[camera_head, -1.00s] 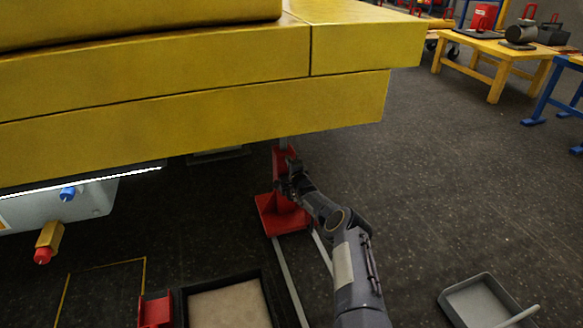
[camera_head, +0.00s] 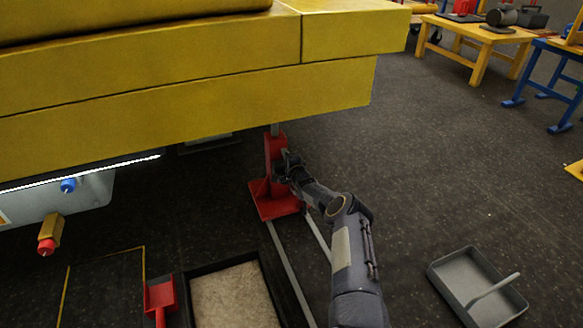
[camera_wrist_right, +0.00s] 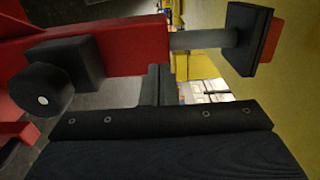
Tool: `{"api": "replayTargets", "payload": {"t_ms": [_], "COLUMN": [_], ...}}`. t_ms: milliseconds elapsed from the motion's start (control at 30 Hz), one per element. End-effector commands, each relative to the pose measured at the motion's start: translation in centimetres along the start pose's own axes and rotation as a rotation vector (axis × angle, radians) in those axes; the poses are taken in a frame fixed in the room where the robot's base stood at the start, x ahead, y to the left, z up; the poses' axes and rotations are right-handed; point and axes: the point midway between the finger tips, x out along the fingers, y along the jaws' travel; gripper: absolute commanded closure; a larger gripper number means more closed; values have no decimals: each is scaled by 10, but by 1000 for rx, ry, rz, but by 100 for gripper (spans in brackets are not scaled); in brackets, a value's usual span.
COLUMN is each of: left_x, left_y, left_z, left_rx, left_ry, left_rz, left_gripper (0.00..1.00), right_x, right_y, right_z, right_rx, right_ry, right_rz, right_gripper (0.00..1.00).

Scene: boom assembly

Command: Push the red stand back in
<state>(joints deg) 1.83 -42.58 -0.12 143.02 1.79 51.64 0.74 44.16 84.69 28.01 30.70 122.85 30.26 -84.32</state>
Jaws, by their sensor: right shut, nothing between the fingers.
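The red stand (camera_head: 272,182) stands upright on the floor rails beneath the right end of the yellow boom (camera_head: 200,95). My right gripper (camera_head: 284,162) is at the upper part of the stand, on its right side, shut and empty. In the right wrist view the red stand (camera_wrist_right: 130,50) lies sideways across the top, with a black knob (camera_wrist_right: 42,90), a grey rod and a dark pad by the yellow surface. My gripper's dark body (camera_wrist_right: 160,135) fills the bottom there. I cannot tell whether it touches the stand. My left gripper is not in view.
Two rails (camera_head: 287,270) run along the floor from the stand toward me. A sand-filled tray (camera_head: 235,298) and a red scoop (camera_head: 160,297) lie left of them. A grey tray (camera_head: 478,286) lies at right. Tables (camera_head: 475,40) stand far back; floor between is clear.

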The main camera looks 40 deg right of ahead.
Motion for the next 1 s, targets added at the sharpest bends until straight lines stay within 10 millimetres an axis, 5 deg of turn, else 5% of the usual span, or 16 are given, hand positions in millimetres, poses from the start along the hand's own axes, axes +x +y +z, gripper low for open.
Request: {"api": "replayTargets", "payload": {"t_ms": [300, 500, 1000], "left_x": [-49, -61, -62], "left_y": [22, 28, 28], "left_z": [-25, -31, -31], "left_rx": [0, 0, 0], "left_ry": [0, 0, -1], "left_rz": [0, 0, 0], "left_gripper": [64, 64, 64], "right_x": [-52, -79, -87], "right_y": [-6, -2, 2], "right_z": [-1, 0, 0], "right_rx": [3, 2, 0], "right_ry": [2, 2, 2], "right_rz": [7, 4, 2], "right_gripper": [100, 100, 100]}}
